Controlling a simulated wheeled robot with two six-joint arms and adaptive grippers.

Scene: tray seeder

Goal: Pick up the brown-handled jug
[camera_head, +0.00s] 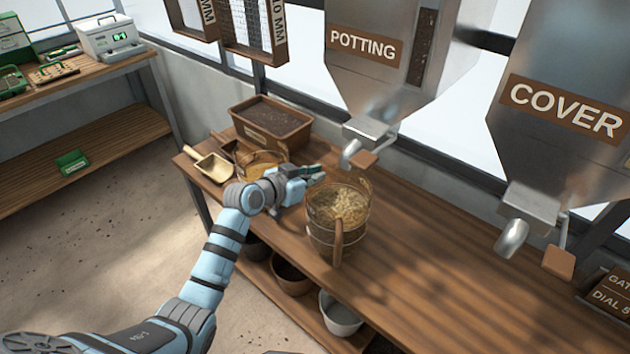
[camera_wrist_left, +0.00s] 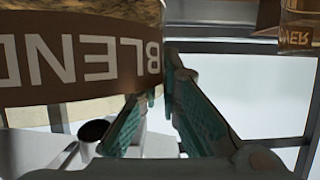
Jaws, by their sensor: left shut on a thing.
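The brown-handled jug (camera_head: 322,232) is a clear, round vessel with pale flakes in it. It is upright over the middle of the bench, its brown handle (camera_head: 338,243) on the near side. I cannot tell whether its base touches the bench. My left gripper (camera_head: 316,174) is at the jug's far left side, near the rim, shut on it. In the left wrist view the teal fingers (camera_wrist_left: 160,88) meet at the edge of the jug's brown BLEND label (camera_wrist_left: 75,62), which appears upside down. The exact contact is hidden. My right gripper is out of view.
A scoop (camera_head: 214,167), an orange-filled container (camera_head: 262,160) and a soil bin (camera_head: 270,112) stand at the bench's left end. POTTING (camera_head: 362,42) and COVER (camera_head: 565,110) hoppers hang above, their spouts low. The bench (camera_head: 430,270) is clear right of the jug.

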